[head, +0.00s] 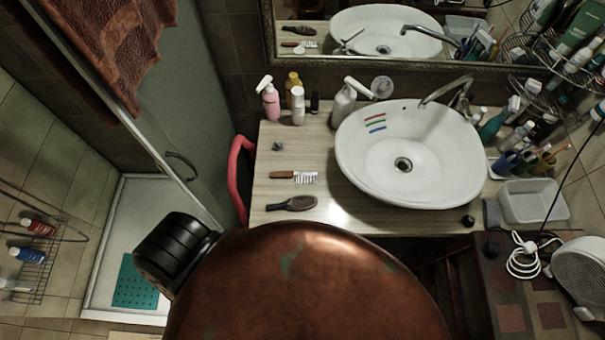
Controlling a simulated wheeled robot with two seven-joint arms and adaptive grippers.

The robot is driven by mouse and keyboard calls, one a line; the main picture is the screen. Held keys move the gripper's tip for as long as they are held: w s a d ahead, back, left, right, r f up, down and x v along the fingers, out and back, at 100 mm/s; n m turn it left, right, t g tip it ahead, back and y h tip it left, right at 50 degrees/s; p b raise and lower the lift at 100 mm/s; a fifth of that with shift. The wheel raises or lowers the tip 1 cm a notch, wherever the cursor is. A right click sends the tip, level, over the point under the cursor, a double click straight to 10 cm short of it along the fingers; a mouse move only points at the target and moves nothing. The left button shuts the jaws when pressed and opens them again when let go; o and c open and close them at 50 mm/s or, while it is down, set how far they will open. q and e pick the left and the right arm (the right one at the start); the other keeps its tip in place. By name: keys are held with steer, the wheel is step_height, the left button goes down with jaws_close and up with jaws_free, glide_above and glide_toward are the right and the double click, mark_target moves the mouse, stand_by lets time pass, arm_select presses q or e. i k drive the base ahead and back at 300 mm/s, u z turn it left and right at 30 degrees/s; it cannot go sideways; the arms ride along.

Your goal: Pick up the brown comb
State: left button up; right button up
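The brown comb (283,174) lies flat on the light wooden counter (270,222), left of the white vessel basin (380,182). Its brown handle points left and its pale, toothed part points right. A dark hairbrush (291,203) lies a little nearer to me, apart from the comb. Nothing covers the comb, and nothing touches it. Neither of my grippers shows in the head view.
Several bottles, including a pink pump bottle (269,101) and a white one (344,103), stand behind the comb. A red curved object (240,175) rises at the counter's left edge. A white tray (534,204) is at right. The mirror (330,38) hangs behind.

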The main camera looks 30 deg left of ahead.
mark_target(284, 174)
steer(key=u, duration=0.85)
